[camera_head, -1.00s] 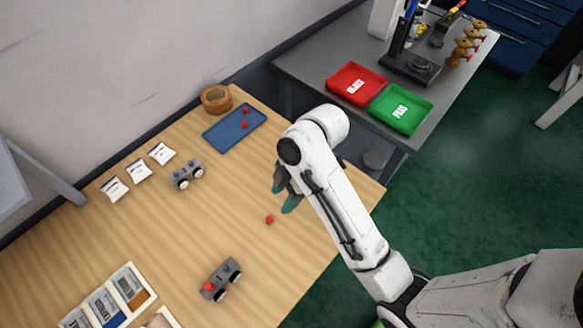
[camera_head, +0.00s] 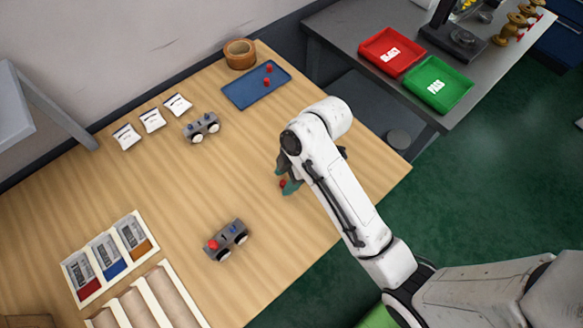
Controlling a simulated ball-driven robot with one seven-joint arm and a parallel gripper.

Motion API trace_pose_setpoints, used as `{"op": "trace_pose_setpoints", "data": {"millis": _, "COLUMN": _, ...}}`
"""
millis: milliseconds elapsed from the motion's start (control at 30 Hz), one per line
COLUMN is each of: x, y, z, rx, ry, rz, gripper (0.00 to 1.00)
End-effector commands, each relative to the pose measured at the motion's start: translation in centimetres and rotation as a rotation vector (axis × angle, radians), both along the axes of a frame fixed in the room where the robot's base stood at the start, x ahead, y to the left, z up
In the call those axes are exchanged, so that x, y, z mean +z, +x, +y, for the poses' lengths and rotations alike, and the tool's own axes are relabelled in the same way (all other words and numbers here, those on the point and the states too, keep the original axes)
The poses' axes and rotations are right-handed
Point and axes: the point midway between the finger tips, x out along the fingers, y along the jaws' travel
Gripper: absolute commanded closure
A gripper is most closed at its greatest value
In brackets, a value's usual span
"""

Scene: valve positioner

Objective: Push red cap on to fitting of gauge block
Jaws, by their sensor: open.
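A small red cap (camera_head: 282,184) lies on the wooden table (camera_head: 185,190), right at the green-tipped fingers of my gripper (camera_head: 287,181). My gripper is open, and I cannot tell whether the cap is between the fingers or just beside them. One gauge block (camera_head: 226,240) stands at the lower middle of the table, with a red cap (camera_head: 212,244) on its left end and a blue fitting on top. A second gauge block (camera_head: 201,127) stands further back with no red cap visible on it. Two more red caps (camera_head: 268,69) lie on the blue tray (camera_head: 256,88).
A brown ring-shaped container (camera_head: 240,53) and several white packets (camera_head: 152,120) stand near the wall. A parts tray (camera_head: 108,258) is at the lower left. Red (camera_head: 391,52) and green (camera_head: 437,84) bins sit on the grey bench. The table's middle is clear.

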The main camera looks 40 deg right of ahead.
Motion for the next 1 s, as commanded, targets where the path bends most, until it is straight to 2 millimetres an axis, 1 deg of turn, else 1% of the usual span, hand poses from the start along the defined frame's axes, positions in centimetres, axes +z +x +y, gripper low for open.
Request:
{"op": "trace_pose_setpoints", "data": {"millis": 133, "x": -0.6, "y": 0.07, "z": 0.23, "rx": 0.0, "ry": -0.001, "rz": 0.0, "gripper": 0.52}}
{"op": "trace_pose_setpoints", "data": {"millis": 400, "x": -0.66, "y": 0.08, "z": 0.26, "rx": 0.001, "ry": 0.0, "rz": 0.0, "gripper": 0.52}}
{"op": "trace_pose_setpoints", "data": {"millis": 900, "x": -0.64, "y": 0.08, "z": 0.25, "rx": 0.001, "ry": 0.0, "rz": 0.0, "gripper": 1.0}}
{"op": "trace_pose_setpoints", "data": {"millis": 1000, "x": -0.64, "y": 0.08, "z": 0.25, "rx": 0.001, "ry": 0.0, "rz": 0.0, "gripper": 1.0}}
